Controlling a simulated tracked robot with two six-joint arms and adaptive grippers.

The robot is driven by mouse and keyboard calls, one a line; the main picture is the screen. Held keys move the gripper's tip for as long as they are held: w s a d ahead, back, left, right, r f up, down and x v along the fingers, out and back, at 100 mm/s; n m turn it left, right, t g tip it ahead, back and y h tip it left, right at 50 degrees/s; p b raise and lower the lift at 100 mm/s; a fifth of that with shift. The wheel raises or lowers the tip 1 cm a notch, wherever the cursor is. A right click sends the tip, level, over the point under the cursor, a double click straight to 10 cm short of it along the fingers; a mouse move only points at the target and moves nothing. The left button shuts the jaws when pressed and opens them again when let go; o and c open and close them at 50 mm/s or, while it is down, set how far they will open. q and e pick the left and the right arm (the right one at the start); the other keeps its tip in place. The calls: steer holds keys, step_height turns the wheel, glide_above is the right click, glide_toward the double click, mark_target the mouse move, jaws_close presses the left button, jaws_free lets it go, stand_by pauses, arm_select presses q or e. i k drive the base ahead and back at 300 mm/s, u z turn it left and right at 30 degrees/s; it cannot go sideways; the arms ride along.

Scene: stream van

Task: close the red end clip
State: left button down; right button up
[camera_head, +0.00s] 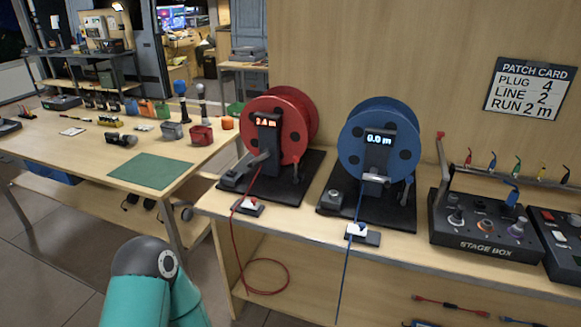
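The red end clip (248,207) is a small block with a white and red top on a dark base, at the front edge of the bench below the red reel (284,118). The red cable (237,232) runs from the reel down to the clip and hangs over the edge into a loop. The clip is too small to tell whether its lever is up or down. A teal arm link of mine with a dark joint shows at the bottom left, short of the bench. Neither of my grippers is in view.
A blue reel (379,138) reading 0.0 m stands to the right, with its blue end clip (360,235) at the edge. Beyond it is the stage box (486,243). A side table (92,172) at the left holds tools and a green mat (151,170).

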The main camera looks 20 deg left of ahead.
mark_target(253, 205)
steer(key=u, duration=0.05)
steer(key=k, duration=0.65)
steer(key=z, duration=0.25)
steer(key=i, duration=1.5)
steer(key=u, duration=0.2)
